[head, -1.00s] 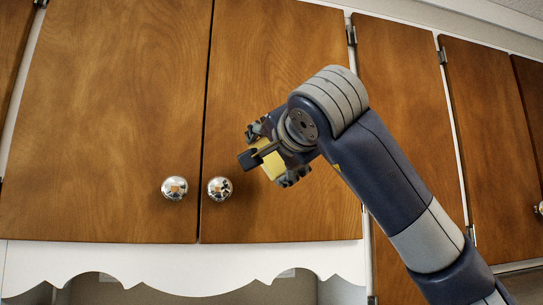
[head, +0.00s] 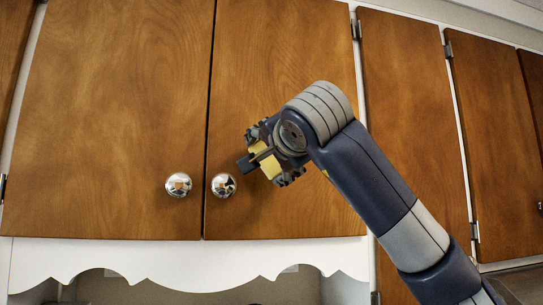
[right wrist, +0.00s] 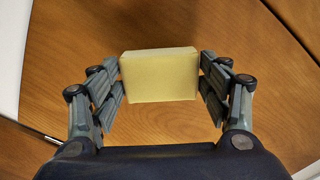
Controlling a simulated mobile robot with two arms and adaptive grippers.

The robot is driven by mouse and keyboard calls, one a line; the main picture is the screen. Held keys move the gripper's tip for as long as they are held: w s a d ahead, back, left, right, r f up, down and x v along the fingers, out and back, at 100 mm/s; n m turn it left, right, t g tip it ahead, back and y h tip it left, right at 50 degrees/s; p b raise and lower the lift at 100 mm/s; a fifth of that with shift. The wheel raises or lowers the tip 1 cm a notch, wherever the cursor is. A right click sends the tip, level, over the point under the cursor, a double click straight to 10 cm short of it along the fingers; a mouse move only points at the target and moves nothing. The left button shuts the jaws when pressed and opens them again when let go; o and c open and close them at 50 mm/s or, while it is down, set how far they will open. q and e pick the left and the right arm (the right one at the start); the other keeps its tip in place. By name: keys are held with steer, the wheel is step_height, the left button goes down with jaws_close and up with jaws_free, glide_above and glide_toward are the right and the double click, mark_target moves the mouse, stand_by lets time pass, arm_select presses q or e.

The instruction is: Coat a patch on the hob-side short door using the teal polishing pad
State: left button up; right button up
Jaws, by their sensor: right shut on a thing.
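My right gripper (head: 268,156) is in front of the right one of two short wooden doors (head: 290,80), up and to the right of its round knob (head: 223,185). It is shut on a block-shaped pad (right wrist: 160,78), which looks yellow, not teal. In the right wrist view the pad sits between the two fingers, with wood grain behind it. I cannot tell whether the pad touches the door. No coated patch can be made out on the door. My left gripper is not in view.
The left short door (head: 110,110) has its own knob (head: 179,185) near the gap between the doors. Taller doors (head: 410,120) stand to the right. A white scalloped trim (head: 180,262) runs below the short doors.

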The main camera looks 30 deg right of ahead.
steer(key=shift+p+x, duration=0.6)
steer(key=shift+x, duration=0.35)
steer(key=shift+d, duration=0.1)
steer(key=shift+s+d, duration=0.35)
steer(key=shift+d, duration=0.6)
steer(key=shift+s+d, duration=0.3)
steer(key=shift+d, duration=0.65)
steer(key=s+d+r+p, duration=0.1)
steer(key=d+r+p, duration=0.1)
steer(key=d, duration=0.4)
steer(key=shift+s+d+p, duration=0.25)
steer(key=shift+d+p, duration=0.15)
steer(key=shift+p, duration=0.2)
steer(key=shift+a, duration=0.1)
